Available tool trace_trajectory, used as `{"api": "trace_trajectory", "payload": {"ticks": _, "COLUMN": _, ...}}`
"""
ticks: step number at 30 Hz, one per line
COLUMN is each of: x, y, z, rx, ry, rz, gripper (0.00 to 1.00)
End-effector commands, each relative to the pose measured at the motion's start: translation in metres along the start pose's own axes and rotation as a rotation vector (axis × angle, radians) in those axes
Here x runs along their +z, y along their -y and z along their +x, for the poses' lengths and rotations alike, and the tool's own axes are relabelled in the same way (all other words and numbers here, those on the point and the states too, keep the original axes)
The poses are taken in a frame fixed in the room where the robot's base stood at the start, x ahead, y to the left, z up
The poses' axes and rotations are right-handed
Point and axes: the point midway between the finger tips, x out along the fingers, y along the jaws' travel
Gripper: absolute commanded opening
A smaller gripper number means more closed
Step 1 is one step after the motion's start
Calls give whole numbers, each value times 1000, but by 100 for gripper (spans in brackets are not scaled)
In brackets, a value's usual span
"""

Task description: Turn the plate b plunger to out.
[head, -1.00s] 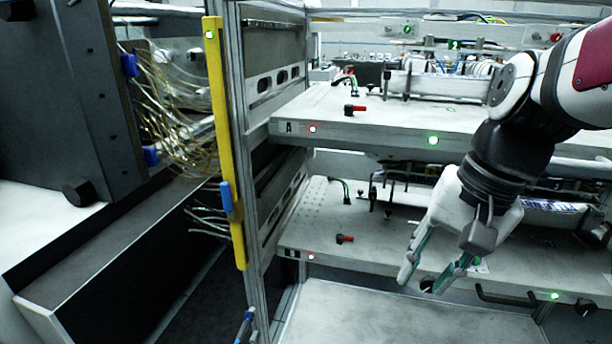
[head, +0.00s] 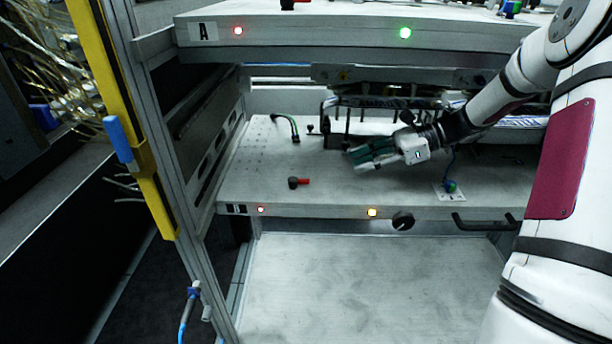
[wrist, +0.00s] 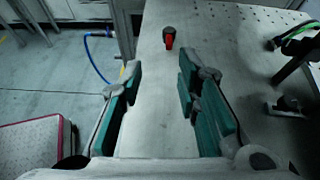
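Plate B (head: 340,203) is the lower shelf plate, with a label B (head: 237,208) at its front left. A small black lever with a red end (head: 298,183), apparently the plunger, sits on it near the front left. Its red end points right, toward my gripper. My gripper (head: 352,160) is open and empty over plate B, to the right of the lever, pointing left. In the wrist view the lever (wrist: 168,38) stands ahead between the teal fingers (wrist: 160,65), apart from them.
Plate A (head: 300,32) lies overhead. Black posts and a cable bracket (head: 385,103) stand behind my gripper. A short cable (head: 292,127) rises behind the lever. A black knob (head: 402,221), an amber light (head: 372,212) and a handle (head: 487,222) are on the front edge.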

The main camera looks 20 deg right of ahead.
Motion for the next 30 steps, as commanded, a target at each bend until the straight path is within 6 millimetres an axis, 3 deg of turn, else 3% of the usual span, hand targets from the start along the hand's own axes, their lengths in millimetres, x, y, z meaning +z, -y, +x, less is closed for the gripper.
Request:
{"api": "trace_trajectory", "payload": {"ticks": 3, "x": -10, "y": 8, "z": -2, "rx": -22, "ry": 33, "rz": 34, "gripper": 30}}
{"api": "trace_trajectory", "payload": {"ticks": 8, "x": -10, "y": 9, "z": 8, "rx": -23, "ry": 40, "rz": 40, "gripper": 30}}
{"api": "trace_trajectory", "payload": {"ticks": 24, "x": -7, "y": 11, "z": 107, "rx": -21, "ry": 38, "rz": 38, "gripper": 30}}
{"api": "trace_trajectory", "payload": {"ticks": 30, "x": -6, "y": 12, "z": 129, "rx": -23, "ry": 36, "rz": 38, "gripper": 30}}
